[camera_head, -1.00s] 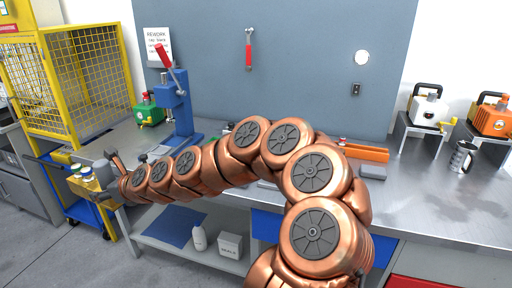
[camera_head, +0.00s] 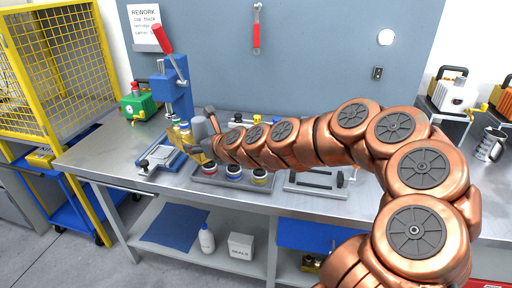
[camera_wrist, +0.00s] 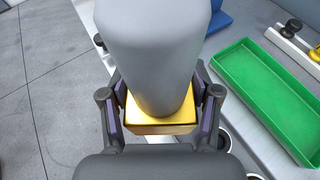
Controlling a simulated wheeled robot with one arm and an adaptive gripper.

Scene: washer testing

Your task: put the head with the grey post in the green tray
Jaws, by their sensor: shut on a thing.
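The head I hold has a yellow block (camera_wrist: 165,126) with a thick grey post (camera_wrist: 155,60) rising from it. My gripper (camera_wrist: 163,112) is shut on the yellow block, one finger on each side. In the head view my gripper (camera_head: 196,147) is over the workbench, beside the blue press, with the grey post (camera_head: 201,129) upright above it. The green tray (camera_wrist: 262,92) lies to the right of the held head in the wrist view, and its visible floor is empty. In the head view I cannot make out the green tray; my arm covers part of the bench.
A dark grey tray (camera_head: 208,181) holding round dark pieces sits below my gripper at the bench's front. The blue press (camera_head: 172,90) stands behind. A green-bodied device (camera_head: 138,104) is at the back left. A yellow cage (camera_head: 55,70) borders the left.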

